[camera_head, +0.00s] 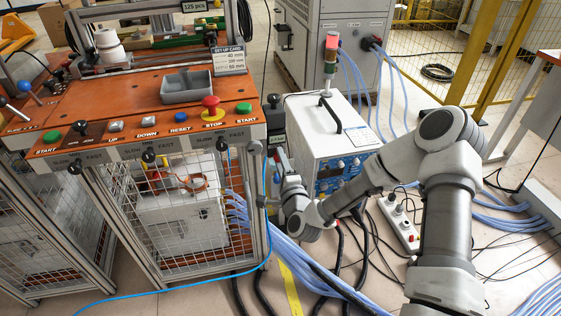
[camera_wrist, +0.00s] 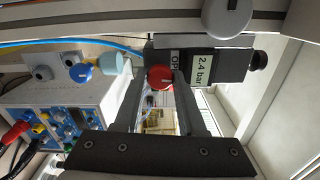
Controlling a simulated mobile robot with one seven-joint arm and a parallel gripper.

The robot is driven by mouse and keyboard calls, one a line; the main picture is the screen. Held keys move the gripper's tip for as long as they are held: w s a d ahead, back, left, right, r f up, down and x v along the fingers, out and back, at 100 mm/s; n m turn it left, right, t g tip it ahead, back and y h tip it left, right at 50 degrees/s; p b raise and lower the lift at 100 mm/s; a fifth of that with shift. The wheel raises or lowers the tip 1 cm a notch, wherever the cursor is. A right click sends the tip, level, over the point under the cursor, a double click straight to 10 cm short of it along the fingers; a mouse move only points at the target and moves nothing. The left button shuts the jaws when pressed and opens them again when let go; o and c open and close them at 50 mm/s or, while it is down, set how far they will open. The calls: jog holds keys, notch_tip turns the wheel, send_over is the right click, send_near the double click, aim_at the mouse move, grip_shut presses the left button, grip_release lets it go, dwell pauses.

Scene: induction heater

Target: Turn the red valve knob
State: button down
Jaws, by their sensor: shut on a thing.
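The red valve knob (camera_wrist: 160,78) is in the upper middle of the wrist view. It sits at the end of a dark valve unit with a pale display (camera_wrist: 201,74) reading 2.4 bar. My gripper (camera_wrist: 161,88) has one finger on each side of the knob and is shut on it. The exact contact at the fingertips is partly hidden. In the head view my gripper (camera_head: 273,178) reaches to the right side of the orange-topped bench, and the knob is too small there to make out clearly.
The bench (camera_head: 130,98) carries a red stop button (camera_head: 211,104) and other buttons close to my gripper. A white power unit (camera_head: 322,130) stands just behind my arm. Blue hoses (camera_head: 310,262) and black cables cover the floor below. A socket strip (camera_head: 399,222) lies beside my arm.

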jog(key=shift+n, duration=0.6)
jog(key=c, duration=0.5)
grip_release()
jog(key=shift+s, duration=0.1)
jog(key=shift+p+v, duration=2.4)
jog(key=shift+v, duration=6.2)
jog(key=shift+r, duration=0.1)
